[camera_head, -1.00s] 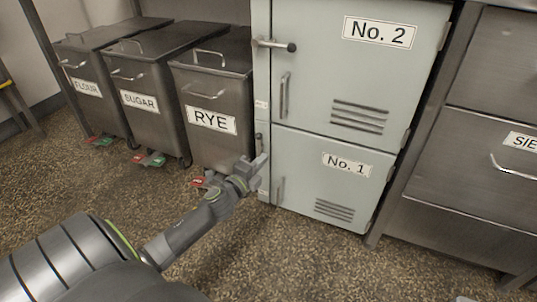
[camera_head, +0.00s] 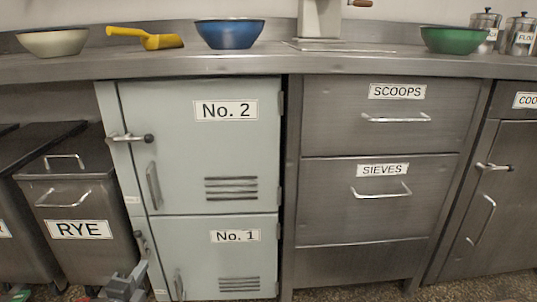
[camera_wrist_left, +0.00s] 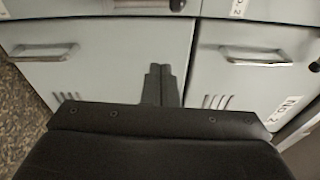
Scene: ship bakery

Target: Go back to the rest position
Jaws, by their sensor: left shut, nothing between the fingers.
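My left gripper (camera_head: 128,284) shows at the bottom of the head view, low in front of the gap between the RYE bin and the No. 1 door. In the left wrist view its fingers (camera_wrist_left: 160,84) are together, with nothing between them. Behind the fingers in that view are pale cabinet doors with bar handles. The gripper appears apart from the handles. Most of the left arm is below the head view. My right gripper is not in view.
The No. 2 door (camera_head: 222,150) and No. 1 door (camera_head: 205,262) look shut. The RYE bin (camera_head: 83,255) stands left; SCOOPS (camera_head: 340,128) and SIEVES (camera_head: 340,205) drawers are shut. The counter (camera_head: 270,63) holds a blue bowl (camera_head: 229,34), yellow scoop (camera_head: 150,39) and green bowl (camera_head: 455,40).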

